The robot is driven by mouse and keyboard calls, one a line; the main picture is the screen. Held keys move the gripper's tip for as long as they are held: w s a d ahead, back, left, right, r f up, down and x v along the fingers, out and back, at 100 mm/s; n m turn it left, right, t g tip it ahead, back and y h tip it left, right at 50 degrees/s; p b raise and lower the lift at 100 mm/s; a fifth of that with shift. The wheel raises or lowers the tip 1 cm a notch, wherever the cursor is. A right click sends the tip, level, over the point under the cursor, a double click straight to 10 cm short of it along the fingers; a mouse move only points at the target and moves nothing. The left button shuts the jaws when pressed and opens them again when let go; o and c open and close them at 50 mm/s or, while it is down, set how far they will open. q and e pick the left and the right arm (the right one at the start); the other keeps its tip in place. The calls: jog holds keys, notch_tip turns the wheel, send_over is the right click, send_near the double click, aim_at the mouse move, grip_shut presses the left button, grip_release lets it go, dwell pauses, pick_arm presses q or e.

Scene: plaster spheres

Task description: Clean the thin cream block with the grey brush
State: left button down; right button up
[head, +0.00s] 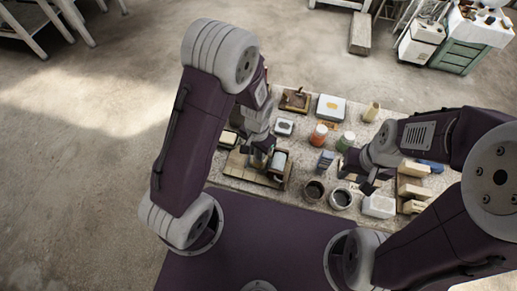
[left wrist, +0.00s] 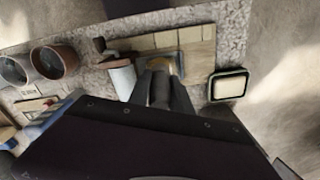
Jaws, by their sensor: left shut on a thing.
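My left gripper (head: 262,158) is low over the left part of the bench, and its dark fingers also show in the left wrist view (left wrist: 162,78). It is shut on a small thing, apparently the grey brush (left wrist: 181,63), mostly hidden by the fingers. Pale cream blocks (left wrist: 195,60) lie in a row under and beside the fingertips; they show in the head view (head: 235,163). I cannot tell which is the thin cream block, or whether the held thing touches it. My right gripper (head: 368,179) seems open and empty above the right part of the bench.
A white roller (head: 279,159) lies right beside the left gripper. A dark-rimmed dish with a cream pad (left wrist: 229,85) is on the other side. Two round pots (head: 314,191) and colored jars (head: 319,134) stand mid-bench. More cream blocks (head: 411,187) are at the right.

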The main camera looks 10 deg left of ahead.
pick_arm(q)
jog(key=shift+s, duration=0.35)
jog(key=shift+w, duration=0.1)
jog(key=shift+w, duration=0.7)
jog(key=shift+w+r+p, duration=0.1)
jog(key=shift+w+p, duration=0.35)
jog(key=shift+w, duration=0.05)
jog(key=shift+s, duration=1.3)
